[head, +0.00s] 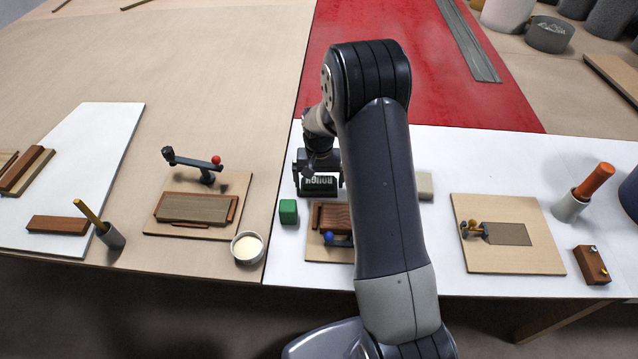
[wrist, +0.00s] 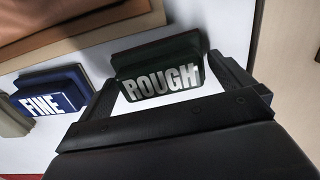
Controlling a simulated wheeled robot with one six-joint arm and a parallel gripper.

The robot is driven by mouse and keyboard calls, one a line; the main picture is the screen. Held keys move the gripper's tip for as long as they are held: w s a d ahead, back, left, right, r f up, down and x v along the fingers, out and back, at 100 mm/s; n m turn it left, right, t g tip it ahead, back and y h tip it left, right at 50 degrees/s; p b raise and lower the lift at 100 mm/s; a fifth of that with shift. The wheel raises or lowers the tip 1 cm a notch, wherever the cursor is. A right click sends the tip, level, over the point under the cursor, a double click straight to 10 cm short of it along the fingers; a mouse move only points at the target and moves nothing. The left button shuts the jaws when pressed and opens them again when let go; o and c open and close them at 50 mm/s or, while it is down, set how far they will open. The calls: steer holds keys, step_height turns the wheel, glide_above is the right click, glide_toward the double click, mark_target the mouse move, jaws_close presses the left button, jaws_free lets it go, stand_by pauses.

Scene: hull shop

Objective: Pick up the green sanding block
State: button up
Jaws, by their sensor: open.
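A dark green block with the word ROUGH (wrist: 163,82) lies on the white surface in the wrist view. My gripper is open, with one finger on each side of the dark green block in the wrist view (wrist: 162,70). I cannot tell whether the fingers touch it.
A blue block marked FINE (wrist: 52,96) lies left of the dark green one in the wrist view. A beige block (head: 425,186) is right of my arm. A wooden board (head: 315,250) with a blue-knobbed clamp sits in front. A white cup (head: 247,247) stands left.

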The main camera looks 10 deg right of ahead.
mark_target(319, 180)
steer(key=shift+f, duration=0.2)
steer(key=c, duration=0.7)
step_height(319, 180, up, 10)
steer(key=shift+r+b, duration=0.1)
steer(key=shift+b, duration=0.25)
steer(key=o, duration=0.4)
steer(key=shift+c, duration=1.3)
